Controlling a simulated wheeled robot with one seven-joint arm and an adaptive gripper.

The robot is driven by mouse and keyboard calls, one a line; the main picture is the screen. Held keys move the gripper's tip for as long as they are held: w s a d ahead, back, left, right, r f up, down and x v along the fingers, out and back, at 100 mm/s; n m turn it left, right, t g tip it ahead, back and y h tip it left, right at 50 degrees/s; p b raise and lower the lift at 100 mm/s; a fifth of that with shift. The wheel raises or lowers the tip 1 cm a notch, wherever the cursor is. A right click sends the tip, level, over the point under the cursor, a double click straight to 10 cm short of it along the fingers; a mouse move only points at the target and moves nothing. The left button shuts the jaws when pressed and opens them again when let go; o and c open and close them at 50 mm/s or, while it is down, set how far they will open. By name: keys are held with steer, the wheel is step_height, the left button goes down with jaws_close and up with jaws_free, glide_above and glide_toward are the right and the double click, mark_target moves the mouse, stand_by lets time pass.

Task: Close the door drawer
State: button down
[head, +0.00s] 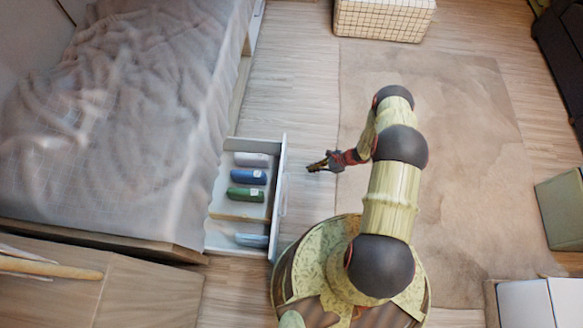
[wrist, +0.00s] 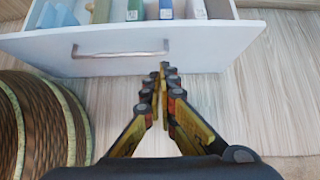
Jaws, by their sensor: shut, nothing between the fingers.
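The white drawer (head: 283,190) is pulled out from under the bed on its right side. Its front panel and metal handle (wrist: 121,49) show in the wrist view, where the drawer front (wrist: 215,47) spans the upper part. My gripper (head: 310,168) is shut and empty, to the right of the drawer front in the head view. In the wrist view my gripper (wrist: 163,70) points at the front panel, right of the handle. I cannot tell whether the fingertips touch it.
The bed (head: 120,120) stands left of the drawer. A wooden cabinet (head: 150,295) is at the lower left. A rug (head: 465,150) lies to the right, and a checked box (head: 383,18) stands at the back. The wooden floor (head: 292,85) beyond the drawer is clear.

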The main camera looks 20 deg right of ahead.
steer(key=b+x, duration=0.1)
steer(key=x, duration=0.3)
steer(key=a+r+b+x, duration=0.1)
steer(key=b+x, duration=0.1)
steer(key=x, duration=0.2)
steer(key=r+b+x, duration=0.1)
steer(key=b+x, duration=0.1)
steer(key=x, duration=0.2)
steer(key=shift+w+a+f, duration=0.3)
steer(key=shift+w+a, duration=0.15)
steer(key=shift+a, duration=0.2)
steer(key=shift+a, duration=0.15)
